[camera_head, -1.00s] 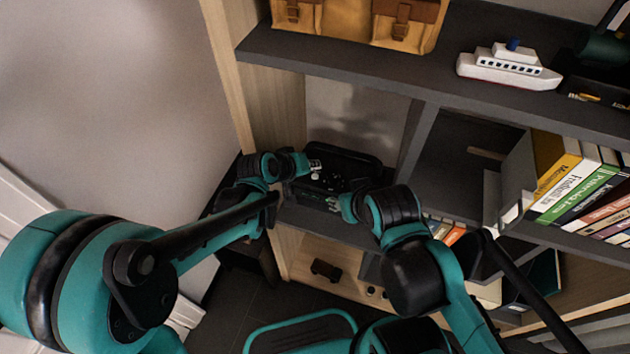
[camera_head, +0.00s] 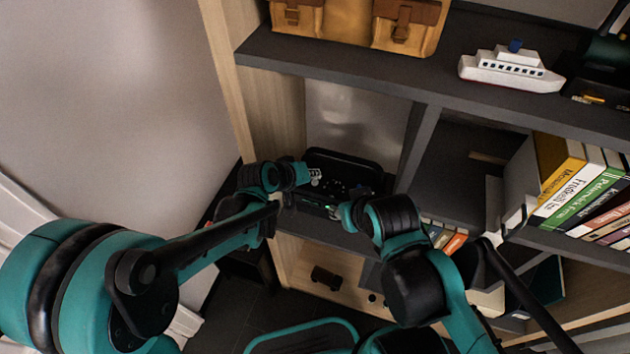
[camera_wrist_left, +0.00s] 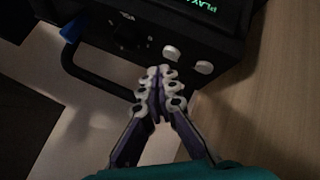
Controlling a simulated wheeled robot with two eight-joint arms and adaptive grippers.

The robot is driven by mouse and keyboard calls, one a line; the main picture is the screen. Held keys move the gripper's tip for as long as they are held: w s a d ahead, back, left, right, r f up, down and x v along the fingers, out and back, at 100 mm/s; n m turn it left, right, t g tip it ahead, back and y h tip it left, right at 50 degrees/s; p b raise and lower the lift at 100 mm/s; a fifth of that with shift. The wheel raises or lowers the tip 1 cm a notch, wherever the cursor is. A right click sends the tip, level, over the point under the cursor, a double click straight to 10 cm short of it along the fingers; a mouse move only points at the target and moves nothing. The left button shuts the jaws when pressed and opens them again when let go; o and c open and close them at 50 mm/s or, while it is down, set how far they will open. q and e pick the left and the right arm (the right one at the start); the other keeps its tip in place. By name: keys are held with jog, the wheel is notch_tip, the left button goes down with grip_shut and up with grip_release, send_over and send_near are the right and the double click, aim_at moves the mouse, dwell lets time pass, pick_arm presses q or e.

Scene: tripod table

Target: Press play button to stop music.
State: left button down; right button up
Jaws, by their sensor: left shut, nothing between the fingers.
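The black music player (camera_head: 345,165) stands in the shelf compartment left of the divider. In the left wrist view its dark front panel (camera_wrist_left: 115,40) carries green display lettering reading "PLAY" (camera_wrist_left: 198,5) and two pale round buttons, one (camera_wrist_left: 172,53) left of the other (camera_wrist_left: 204,67). My left gripper (camera_head: 316,176) is at the player's left side in the head view. In the wrist view its fingers (camera_wrist_left: 160,75) are shut and empty, tips just below the left pale button; contact cannot be told. My right gripper (camera_head: 342,213) is near the player's front; its fingers are too small to read.
The wooden side wall (camera_head: 275,120) is close on the left of the player and the dark divider (camera_head: 418,140) on its right. A shelf board (camera_head: 330,75) runs above. Books (camera_head: 585,185) and a toy ship (camera_head: 510,72) are at the right.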

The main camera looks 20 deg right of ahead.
aim_at(313, 184)
pick_arm(q)
jog(key=shift+f, duration=0.1)
dwell(0.5)
jog(key=shift+f+b, duration=0.35)
jog(key=shift+b, duration=0.1)
jog(key=shift+f+b, duration=0.35)
dwell(0.4)
dwell(0.4)
jog(key=shift+r+p, duration=0.65)
jog(key=shift+r, duration=0.15)
notch_tip(313, 184, up, 5)
jog(key=p, duration=0.4)
jog(key=shift+r, duration=0.1)
